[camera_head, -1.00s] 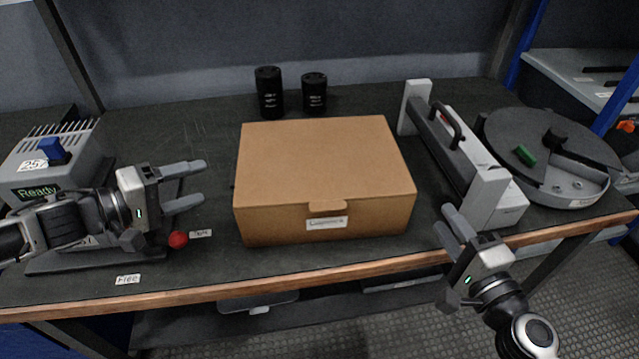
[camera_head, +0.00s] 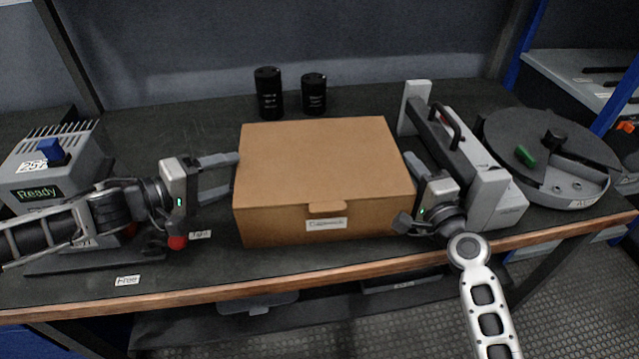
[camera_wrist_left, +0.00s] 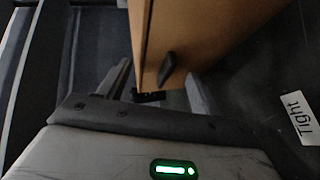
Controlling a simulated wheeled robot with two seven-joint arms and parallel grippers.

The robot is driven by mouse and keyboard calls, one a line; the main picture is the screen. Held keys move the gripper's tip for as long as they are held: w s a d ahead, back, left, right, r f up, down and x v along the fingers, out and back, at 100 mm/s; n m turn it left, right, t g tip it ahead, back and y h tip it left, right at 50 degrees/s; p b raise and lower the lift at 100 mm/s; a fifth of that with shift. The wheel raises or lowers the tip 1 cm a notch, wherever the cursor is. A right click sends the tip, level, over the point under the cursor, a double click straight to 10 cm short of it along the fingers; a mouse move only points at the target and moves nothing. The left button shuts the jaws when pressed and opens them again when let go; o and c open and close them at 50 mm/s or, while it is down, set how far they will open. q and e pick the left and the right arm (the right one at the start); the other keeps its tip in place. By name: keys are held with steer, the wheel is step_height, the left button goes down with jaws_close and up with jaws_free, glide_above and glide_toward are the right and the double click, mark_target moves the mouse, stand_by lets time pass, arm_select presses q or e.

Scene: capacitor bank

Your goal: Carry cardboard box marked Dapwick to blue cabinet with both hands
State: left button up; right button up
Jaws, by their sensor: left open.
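The cardboard box (camera_head: 322,165) sits closed on the dark bench, with a front flap and a white label too small to read surely. Its side with a dark hand slot shows in the left wrist view (camera_wrist_left: 185,35). My left gripper (camera_head: 233,175) is open at the box's left side, fingers pointing at it; in the left wrist view the box's edge shows between the fingertips (camera_wrist_left: 160,80). My right gripper (camera_head: 410,172) is at the box's right side. One finger shows there; the other is hidden, and contact is unclear. I cannot make out a blue cabinet.
Two black cylinders (camera_head: 269,93) (camera_head: 314,94) stand behind the box. A grey device with a "Ready" display (camera_head: 45,175) is at left, a red ball knob (camera_head: 177,242) near my left gripper. A grey handled device (camera_head: 455,150) and a round dark device (camera_head: 550,150) crowd the right.

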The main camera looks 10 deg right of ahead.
arm_select(q)
steer(key=shift+w+d+f, duration=0.15)
steer(key=shift+w+d, duration=0.15)
steer(key=shift+d, duration=0.15)
arm_select(e)
steer(key=shift+w+a, duration=0.2)
steer(key=shift+w, duration=1)
arm_select(q)
steer(key=shift+c, duration=0.4)
arm_select(e)
steer(key=shift+c, duration=0.3)
